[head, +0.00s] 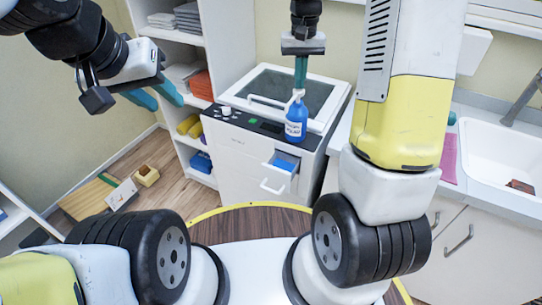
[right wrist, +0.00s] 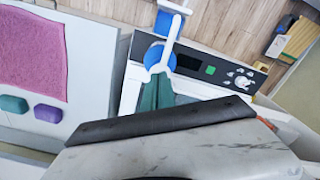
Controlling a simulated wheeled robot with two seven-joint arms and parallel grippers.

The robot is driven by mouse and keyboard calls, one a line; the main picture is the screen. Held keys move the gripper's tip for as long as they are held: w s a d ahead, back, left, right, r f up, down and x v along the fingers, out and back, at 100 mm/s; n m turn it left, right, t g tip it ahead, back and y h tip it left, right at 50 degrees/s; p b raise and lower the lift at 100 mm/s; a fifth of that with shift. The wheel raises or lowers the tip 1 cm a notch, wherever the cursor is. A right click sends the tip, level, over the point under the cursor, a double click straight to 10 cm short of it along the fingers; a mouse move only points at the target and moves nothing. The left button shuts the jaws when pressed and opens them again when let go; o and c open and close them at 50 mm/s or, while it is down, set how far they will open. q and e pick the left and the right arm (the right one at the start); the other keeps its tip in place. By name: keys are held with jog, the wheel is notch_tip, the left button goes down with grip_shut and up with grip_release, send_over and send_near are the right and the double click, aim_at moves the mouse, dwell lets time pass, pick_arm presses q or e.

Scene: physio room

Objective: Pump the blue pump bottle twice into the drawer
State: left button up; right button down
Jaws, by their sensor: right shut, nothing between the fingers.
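The blue pump bottle (head: 296,122), with a white pump head and a label, stands upright on the front edge of a white machine. In the right wrist view the bottle (right wrist: 153,56) lies just beyond my fingertips, with its white nozzle pointing towards the drawer. The drawer (head: 277,186) is pulled out below the bottle and has blue inside; it also shows in the right wrist view (right wrist: 172,5). My right gripper (head: 300,86) is shut and empty, pointing down at the pump head. I cannot tell whether it touches it. My left gripper (head: 155,97) is open and empty, away to the left.
The white machine (head: 236,150) has a lid with a handle and a control panel. Shelves (head: 219,35) with towels stand to its left. A sink counter (head: 480,190) with a pink cloth (head: 448,158) is at right. A round wooden tabletop (head: 250,224) is in front of me.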

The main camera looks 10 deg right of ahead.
jog(key=shift+f, duration=1)
jog(key=shift+r, duration=1.6)
jog(key=shift+r, duration=3)
jog(key=s+a+r+t+y, duration=0.1)
jog(key=s+r+t, duration=0.1)
jog(key=s, duration=1)
jog(key=s+a+r+n+t+y, duration=0.1)
jog(key=s+t, duration=0.3)
jog(key=s, duration=0.8)
jog(key=shift+s+r, duration=0.15)
jog(key=shift+r, duration=0.3)
